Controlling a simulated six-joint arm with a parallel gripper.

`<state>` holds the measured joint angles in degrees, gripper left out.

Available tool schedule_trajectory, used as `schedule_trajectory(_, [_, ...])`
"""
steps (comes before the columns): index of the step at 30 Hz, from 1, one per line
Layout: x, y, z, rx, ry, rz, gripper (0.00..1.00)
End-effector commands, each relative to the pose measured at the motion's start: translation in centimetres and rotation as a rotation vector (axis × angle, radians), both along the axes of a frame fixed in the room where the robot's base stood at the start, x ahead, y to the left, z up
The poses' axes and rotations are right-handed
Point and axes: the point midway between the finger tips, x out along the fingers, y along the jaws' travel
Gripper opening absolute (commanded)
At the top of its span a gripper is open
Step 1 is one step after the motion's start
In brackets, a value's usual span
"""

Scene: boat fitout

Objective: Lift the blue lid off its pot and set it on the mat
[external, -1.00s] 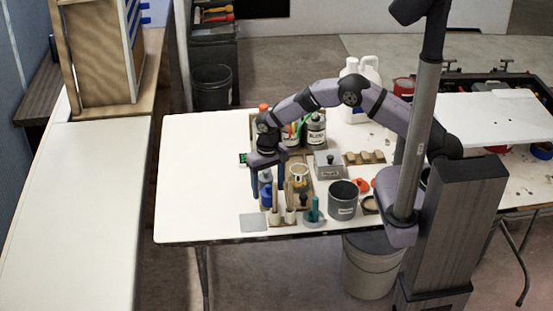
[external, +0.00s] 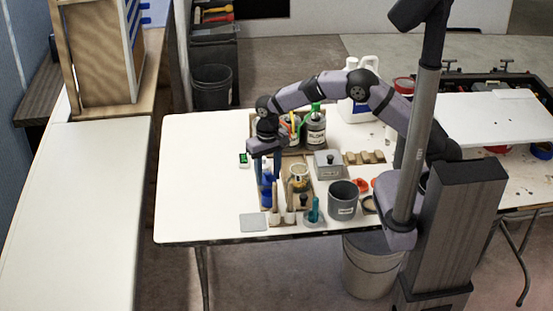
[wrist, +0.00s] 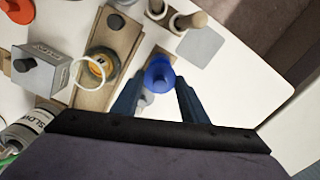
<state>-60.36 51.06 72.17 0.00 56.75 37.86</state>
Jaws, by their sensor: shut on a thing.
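The blue lid (wrist: 158,75) shows in the wrist view between my fingertips, with a darker blue round part on top. My gripper (external: 268,177) is shut on it, pointing down over the left part of the table. In the external view, blue (external: 267,195) also shows just below the fingertips; I cannot tell how far the lid is clear of the pot. The pot is mostly hidden by the lid and fingers. The grey square mat (external: 253,222) lies bare at the table's front left edge. It also shows in the wrist view (wrist: 200,46).
Two upright pegs (external: 282,216) stand beside the mat, with a teal item (external: 314,211) to their right. A jar in a wooden tray (external: 299,178) is right of my gripper. A grey knobbed box (external: 328,164) and grey can (external: 343,200) stand farther right. The table's left side is clear.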

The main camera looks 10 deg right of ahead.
Motion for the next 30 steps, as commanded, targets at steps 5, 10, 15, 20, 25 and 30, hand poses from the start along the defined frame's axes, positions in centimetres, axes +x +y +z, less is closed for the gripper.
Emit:
schedule_trajectory(5, [0.0,0.1,2.7,0.003,-0.002,0.000,0.19])
schedule_trajectory(10, [0.0,0.0,4.2,0.001,-0.001,0.000,0.19])
schedule_trajectory(15, [0.0,0.0,4.8,0.000,0.000,0.000,0.19])
schedule_trajectory(20, [0.0,0.0,5.1,0.000,0.000,0.000,0.19])
schedule_trajectory(25, [0.0,0.0,5.6,0.000,0.000,0.000,0.19])
schedule_trajectory(30, [0.0,0.0,6.2,0.000,0.000,0.000,0.19])
